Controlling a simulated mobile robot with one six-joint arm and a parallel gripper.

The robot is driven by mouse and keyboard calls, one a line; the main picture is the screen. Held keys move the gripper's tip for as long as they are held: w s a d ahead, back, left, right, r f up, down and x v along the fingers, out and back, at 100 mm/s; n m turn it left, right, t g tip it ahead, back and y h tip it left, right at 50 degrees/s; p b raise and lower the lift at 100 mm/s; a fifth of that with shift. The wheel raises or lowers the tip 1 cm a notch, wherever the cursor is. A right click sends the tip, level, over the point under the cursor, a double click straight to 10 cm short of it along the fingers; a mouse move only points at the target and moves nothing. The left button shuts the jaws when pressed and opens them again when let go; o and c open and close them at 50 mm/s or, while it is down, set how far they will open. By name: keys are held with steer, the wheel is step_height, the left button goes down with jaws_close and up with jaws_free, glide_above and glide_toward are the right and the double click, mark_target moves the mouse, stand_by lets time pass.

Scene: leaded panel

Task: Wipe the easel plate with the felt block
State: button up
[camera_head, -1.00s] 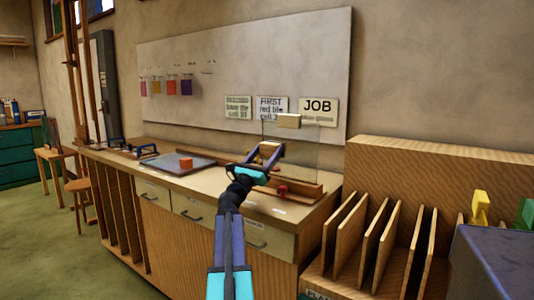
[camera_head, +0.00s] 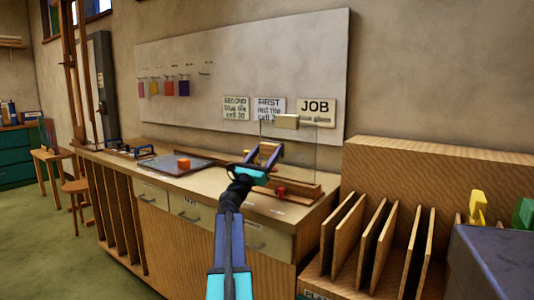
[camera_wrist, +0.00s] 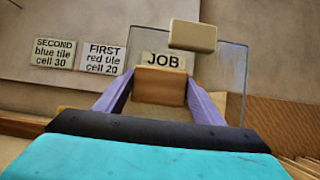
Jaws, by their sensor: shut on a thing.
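The easel plate (camera_head: 303,143) is a clear, upright glass sheet at the right end of the bench; its edges also show in the wrist view (camera_wrist: 232,68). My gripper (camera_head: 268,152) is in front of it, its two purple fingers closed on a brown block (camera_wrist: 160,86), which I take to be the felt block. The block is held between the fingers, facing the plate. I cannot tell whether it touches the glass. A cream block (camera_head: 286,122) sits at the plate's top edge, above the held block; it also shows in the wrist view (camera_wrist: 192,36).
A wooden ledge with a red knob (camera_head: 281,191) lies below the plate. A grey board (camera_head: 165,165) with an orange block (camera_head: 183,163) lies left on the bench (camera_head: 255,205). Signs hang on the wall panel behind. A slotted wooden rack (camera_head: 375,235) stands at the right.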

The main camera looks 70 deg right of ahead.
steer(key=shift+s+a, duration=0.3)
steer(key=shift+s, duration=0.55)
steer(key=shift+s+a, duration=0.25)
steer(key=shift+s, duration=0.6)
steer(key=shift+s+a, duration=0.15)
steer(key=shift+s, duration=0.75)
steer(key=shift+s+a, duration=0.15)
steer(key=shift+s, duration=0.7)
steer(key=shift+s, duration=0.1)
steer(key=shift+s+a, duration=0.25)
steer(key=shift+s, duration=0.6)
steer(key=shift+s+a, duration=0.25)
steer(key=shift+s, duration=0.55)
steer(key=shift+w+d+r, duration=0.1)
steer(key=shift+d, duration=0.05)
